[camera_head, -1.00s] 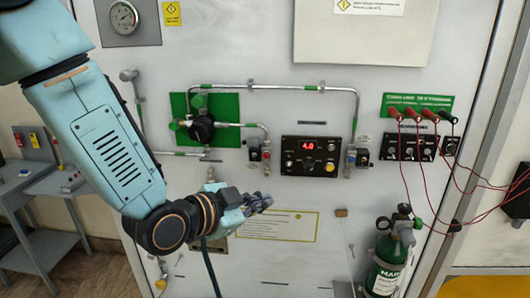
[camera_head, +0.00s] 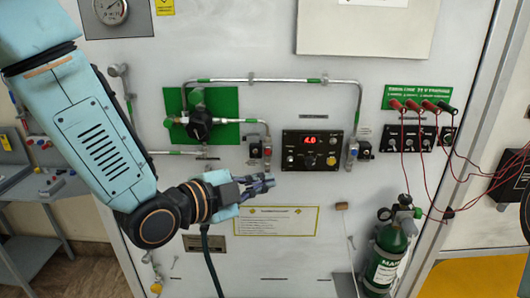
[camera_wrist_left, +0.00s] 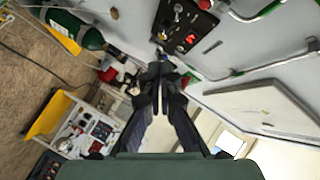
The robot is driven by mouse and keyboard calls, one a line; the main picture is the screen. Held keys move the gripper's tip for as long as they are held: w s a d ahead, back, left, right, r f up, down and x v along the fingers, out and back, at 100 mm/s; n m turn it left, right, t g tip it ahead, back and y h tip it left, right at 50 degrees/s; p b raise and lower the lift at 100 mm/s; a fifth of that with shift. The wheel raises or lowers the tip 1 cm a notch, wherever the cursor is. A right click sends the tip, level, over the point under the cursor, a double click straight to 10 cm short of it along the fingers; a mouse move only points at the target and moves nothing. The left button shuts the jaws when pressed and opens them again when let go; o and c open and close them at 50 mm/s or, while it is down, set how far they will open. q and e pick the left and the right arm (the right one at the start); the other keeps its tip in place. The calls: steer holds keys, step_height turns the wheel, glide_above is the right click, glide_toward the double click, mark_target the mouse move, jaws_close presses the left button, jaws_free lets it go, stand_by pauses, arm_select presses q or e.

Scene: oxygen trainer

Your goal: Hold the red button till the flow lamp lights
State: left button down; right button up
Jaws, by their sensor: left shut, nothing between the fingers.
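My left gripper (camera_head: 270,182) is shut and empty, just below and left of the panel's lower left corner. My right gripper is not in view.
Metal pipes (camera_head: 290,80) frame the panel above and to its sides. A green gas cylinder (camera_head: 388,258) stands at lower right. Red cables (camera_head: 404,160) hang from jacks at right. A yellow-edged label (camera_head: 277,221) is below my gripper.

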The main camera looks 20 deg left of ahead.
mark_target(264, 156)
arm_select(q)
steer(key=shift+w+d, duration=0.1)
steer(key=shift+d, duration=0.2)
steer(key=w+a, duration=0.2)
steer(key=w, duration=0.6)
steer(key=shift+w+a+p, duration=0.15)
steer(key=shift+a+p, duration=0.15)
steer(key=shift+a, duration=0.1)
steer(key=shift+d, duration=0.1)
steer(key=shift+w, duration=0.15)
stand_by(0.9)
steer(key=shift+w, duration=0.3)
steer(key=shift+w+a, duration=0.3)
steer(key=shift+w, duration=0.05)
stand_by(2.2)
